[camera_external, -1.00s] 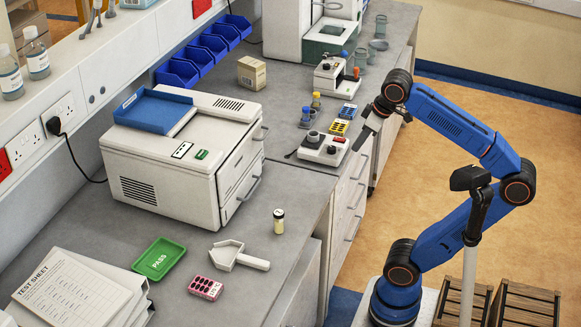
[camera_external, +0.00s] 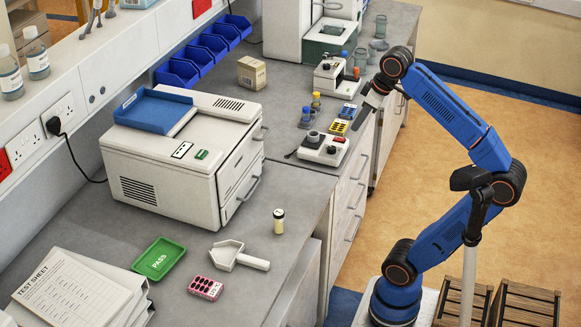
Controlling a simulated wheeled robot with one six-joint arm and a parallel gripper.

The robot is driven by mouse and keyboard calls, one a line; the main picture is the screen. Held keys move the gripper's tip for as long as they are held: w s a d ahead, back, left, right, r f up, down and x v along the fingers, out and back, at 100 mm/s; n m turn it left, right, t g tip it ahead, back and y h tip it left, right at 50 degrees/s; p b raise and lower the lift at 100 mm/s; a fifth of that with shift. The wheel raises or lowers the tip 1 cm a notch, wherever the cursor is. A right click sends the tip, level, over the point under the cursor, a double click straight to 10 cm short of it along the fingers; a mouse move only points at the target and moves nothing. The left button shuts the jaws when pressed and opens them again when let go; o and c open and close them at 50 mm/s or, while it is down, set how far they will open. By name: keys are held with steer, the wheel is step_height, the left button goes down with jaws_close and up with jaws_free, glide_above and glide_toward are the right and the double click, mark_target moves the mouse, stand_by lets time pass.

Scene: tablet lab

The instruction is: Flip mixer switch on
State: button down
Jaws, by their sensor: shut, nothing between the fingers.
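A small off-white bench unit, which looks like the mixer (camera_external: 318,158), sits near the front edge of the far bench. It has a dark round cup on top, a dark knob and a small red switch (camera_external: 340,139) at its right end. Whether the switch is on or off is too small to tell. My gripper (camera_external: 358,123) is shut and empty. It points down to the left, above and to the right of the red switch, and appears apart from it.
A yellow tablet pack (camera_external: 339,127) and a blue pack (camera_external: 347,111) lie just behind the unit, close to my gripper. A second small white device (camera_external: 328,78) stands further back. A large white machine (camera_external: 180,155) stands left. Open floor lies right of the bench.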

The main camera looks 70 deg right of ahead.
steer(key=shift+w+d+t, duration=0.75)
steer(key=shift+d+t, duration=0.65)
steer(key=shift+d, duration=6.8)
step_height(320, 180, down, 4)
steer(key=shift+f, duration=0.25)
glide_above(340, 139)
steer(key=s, duration=0.3)
steer(key=f, duration=0.7)
steer(key=shift+w+d+f, duration=0.1)
steer(key=shift+w+f, duration=0.15)
steer(key=shift+f, duration=0.15)
step_height(340, 139, down, 3)
steer(key=shift+s, duration=0.15)
steer(key=shift+f, duration=0.55)
